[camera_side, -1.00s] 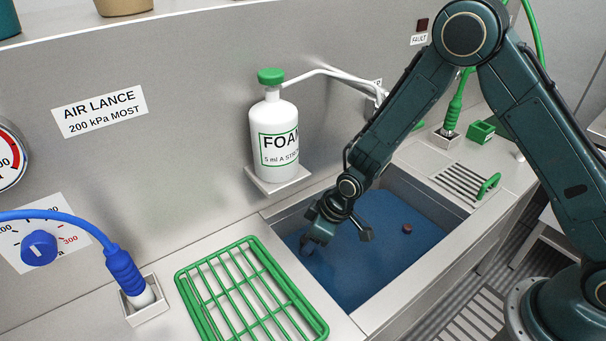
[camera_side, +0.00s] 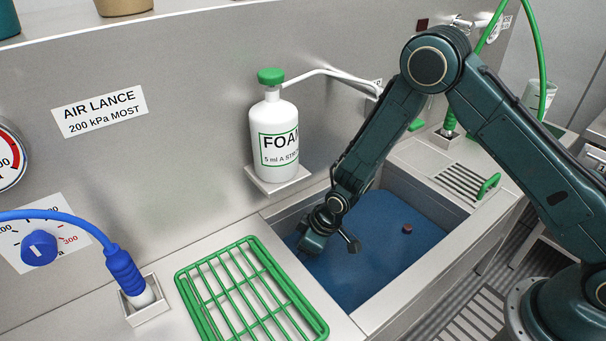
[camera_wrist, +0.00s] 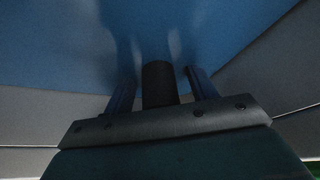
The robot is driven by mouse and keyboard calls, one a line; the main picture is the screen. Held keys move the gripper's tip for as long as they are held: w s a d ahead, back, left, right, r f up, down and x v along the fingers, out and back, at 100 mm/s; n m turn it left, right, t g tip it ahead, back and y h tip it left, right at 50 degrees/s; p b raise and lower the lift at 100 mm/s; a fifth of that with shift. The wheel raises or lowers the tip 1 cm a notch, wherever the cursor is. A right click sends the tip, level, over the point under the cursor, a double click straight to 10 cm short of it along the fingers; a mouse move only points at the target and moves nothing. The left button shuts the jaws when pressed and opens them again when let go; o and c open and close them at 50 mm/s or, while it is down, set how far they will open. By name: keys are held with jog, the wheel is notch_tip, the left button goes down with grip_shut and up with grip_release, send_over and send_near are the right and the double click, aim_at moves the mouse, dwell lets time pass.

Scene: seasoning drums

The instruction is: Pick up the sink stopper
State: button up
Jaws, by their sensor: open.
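A small dark reddish-brown piece (camera_side: 407,229), which looks like the sink stopper, shows in the blue water of the sink (camera_side: 385,255). My gripper (camera_side: 312,246) is over the left part of the sink, low at the water, well to the left of that piece. In the wrist view my gripper (camera_wrist: 155,88) is open, its two fingers apart. A dark upright cylinder (camera_wrist: 159,82) shows between the fingers; I cannot tell whether it is a separate thing or part of my gripper.
A green wire rack (camera_side: 250,290) lies on the counter left of the sink. A white foam bottle (camera_side: 274,140) stands on a ledge behind it, its spout reaching right. A drain grate with a green handle (camera_side: 488,186) is at the right. The sink's walls surround my gripper.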

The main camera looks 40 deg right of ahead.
jog(key=c, duration=1.1)
jog(key=shift+r, duration=0.25)
notch_tip(320, 180, up, 7)
jog(key=shift+f, duration=0.1)
jog(key=s+d, duration=0.3)
jog(key=s, duration=0.2)
jog(key=s+d, duration=0.3)
jog(key=s, duration=0.2)
jog(key=s+d, duration=0.4)
jog(key=shift+s+f, duration=0.15)
jog(key=shift+s, duration=0.25)
